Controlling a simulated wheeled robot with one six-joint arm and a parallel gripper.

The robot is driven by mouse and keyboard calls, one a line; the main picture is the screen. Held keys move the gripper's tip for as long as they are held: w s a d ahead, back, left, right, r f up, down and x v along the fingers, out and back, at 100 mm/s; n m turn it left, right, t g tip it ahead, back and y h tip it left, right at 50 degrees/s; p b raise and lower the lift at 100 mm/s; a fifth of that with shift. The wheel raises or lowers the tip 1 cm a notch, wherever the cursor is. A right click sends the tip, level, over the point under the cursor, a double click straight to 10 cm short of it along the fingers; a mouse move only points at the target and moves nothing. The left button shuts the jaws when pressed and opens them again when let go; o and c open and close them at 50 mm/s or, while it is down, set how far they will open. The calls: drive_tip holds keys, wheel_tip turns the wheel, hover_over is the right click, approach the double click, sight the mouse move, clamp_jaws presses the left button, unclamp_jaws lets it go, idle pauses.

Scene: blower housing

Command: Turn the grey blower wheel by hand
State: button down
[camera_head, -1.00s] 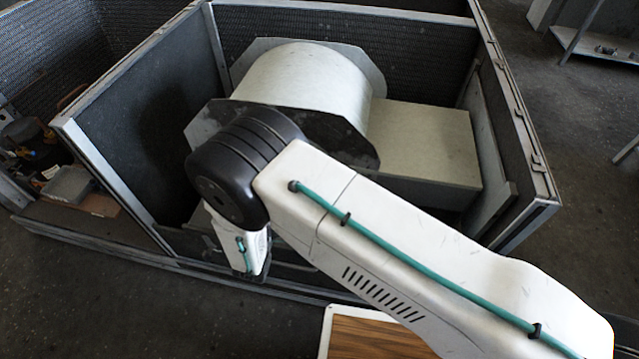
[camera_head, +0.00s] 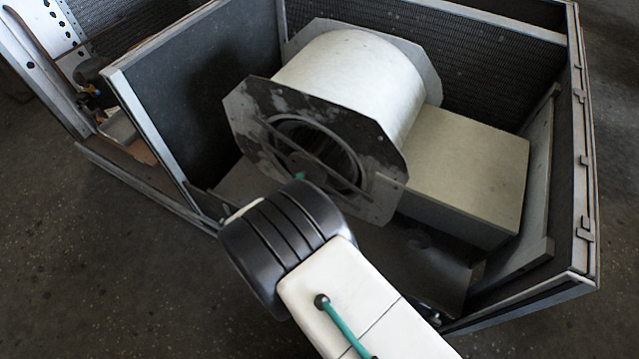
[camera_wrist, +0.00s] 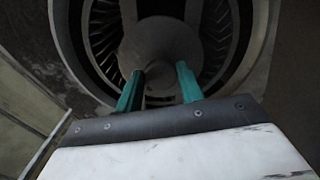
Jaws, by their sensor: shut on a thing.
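The blower housing (camera_head: 365,75) is a pale drum with dark octagonal end plates. Its round inlet faces me, and the blower wheel shows dimly inside it in the head view (camera_head: 345,150). In the wrist view the wheel's vanes (camera_wrist: 105,40) ring a smooth grey hub (camera_wrist: 160,45). My gripper (camera_wrist: 160,69) reaches into the inlet with two teal fingers, one on each side of the hub's lower part. It is shut on the wheel, though the exact contact is dark and unclear. In the head view my black wrist joint hides most of the gripper; a bit of teal shows at the inlet.
A bar (camera_head: 285,145) crosses the inlet. A pale box-shaped duct (camera_head: 465,165) adjoins the drum on the right. Dark cabinet panels (camera_head: 205,95) enclose the blower at left, back and right. Small parts lie in the left compartment. The floor (camera_head: 110,270) at front left is clear.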

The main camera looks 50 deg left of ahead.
drive_tip(key=shift+s+f, duration=0.1)
drive_tip(key=shift+s, duration=0.05)
idle(0.3)
drive_tip(key=c, duration=0.9)
unclamp_jaws()
drive_tip(key=shift+a, duration=0.1)
